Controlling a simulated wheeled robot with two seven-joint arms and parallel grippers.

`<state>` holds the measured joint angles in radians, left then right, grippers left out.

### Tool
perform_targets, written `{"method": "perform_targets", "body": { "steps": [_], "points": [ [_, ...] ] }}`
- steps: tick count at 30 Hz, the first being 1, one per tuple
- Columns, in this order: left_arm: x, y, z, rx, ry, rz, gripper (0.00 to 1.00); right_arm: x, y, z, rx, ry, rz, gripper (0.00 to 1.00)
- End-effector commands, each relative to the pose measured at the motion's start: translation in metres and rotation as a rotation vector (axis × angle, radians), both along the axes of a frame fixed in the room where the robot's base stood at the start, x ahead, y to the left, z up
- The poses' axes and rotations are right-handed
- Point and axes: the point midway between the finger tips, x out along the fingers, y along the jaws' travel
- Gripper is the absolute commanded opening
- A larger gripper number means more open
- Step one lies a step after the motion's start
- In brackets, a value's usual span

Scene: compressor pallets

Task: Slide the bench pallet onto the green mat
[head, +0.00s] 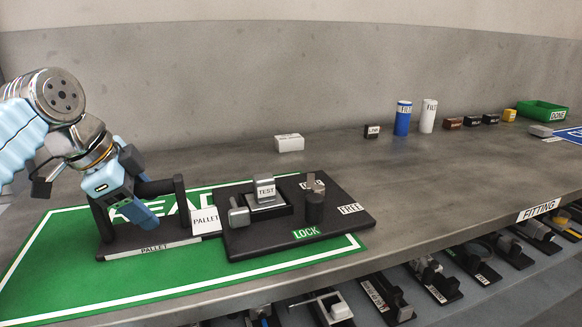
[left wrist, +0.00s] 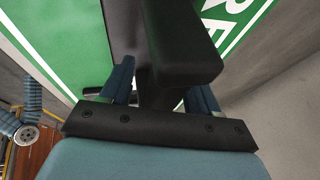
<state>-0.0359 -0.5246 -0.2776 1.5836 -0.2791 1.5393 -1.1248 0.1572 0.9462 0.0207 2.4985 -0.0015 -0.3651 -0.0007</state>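The bench pallet (head: 270,246) is a black plate carrying a grey block marked TEST (head: 265,190), a dark cylinder and LOCK and FREE labels. A black handle (head: 160,186) stands on its left part, above a PALLET label. Most of the pallet lies over the green mat (head: 60,275); its right end reaches past the mat's right edge onto bare bench. My left gripper (head: 143,214) is at the handle. In the left wrist view its blue fingers lie close on both sides of the black handle (left wrist: 155,70), seemingly gripping it. My right gripper is not in view.
A white box (head: 289,143) stands behind the pallet. Blue and white cylinders, small blocks and a green DONE tray (head: 541,110) stand farther right. The bench (head: 430,190) right of the pallet is clear. Several parts sit on a lower shelf below the front edge.

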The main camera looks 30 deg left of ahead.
Motion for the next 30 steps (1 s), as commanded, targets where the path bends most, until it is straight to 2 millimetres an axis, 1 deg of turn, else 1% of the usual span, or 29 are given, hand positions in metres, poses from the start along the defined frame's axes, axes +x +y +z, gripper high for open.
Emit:
{"method": "perform_targets", "body": {
  "steps": [8, 11, 14, 21, 24, 27, 30],
  "points": [
    [0.000, 0.000, 0.003, 0.000, -0.005, -0.001, 0.61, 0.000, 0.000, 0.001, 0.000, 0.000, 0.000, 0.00],
    [-0.002, 0.000, 0.009, 0.001, -0.006, 0.000, 0.61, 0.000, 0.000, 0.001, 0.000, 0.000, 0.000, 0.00],
    [-0.010, 0.001, 0.025, 0.001, -0.009, 0.000, 0.61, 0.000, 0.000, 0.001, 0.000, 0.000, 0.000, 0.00],
    [-0.034, 0.005, 0.075, 0.001, -0.008, 0.001, 0.61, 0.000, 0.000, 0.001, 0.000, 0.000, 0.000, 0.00],
    [-0.043, 0.006, 0.090, 0.001, -0.006, 0.001, 0.61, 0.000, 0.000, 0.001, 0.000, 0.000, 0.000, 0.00],
    [-0.048, 0.006, 0.101, 0.001, -0.004, -0.001, 0.61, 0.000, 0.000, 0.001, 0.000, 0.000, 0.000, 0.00],
    [-0.052, 0.007, 0.106, 0.000, -0.004, -0.001, 0.61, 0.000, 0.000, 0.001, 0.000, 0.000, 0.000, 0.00]
  ]
}}
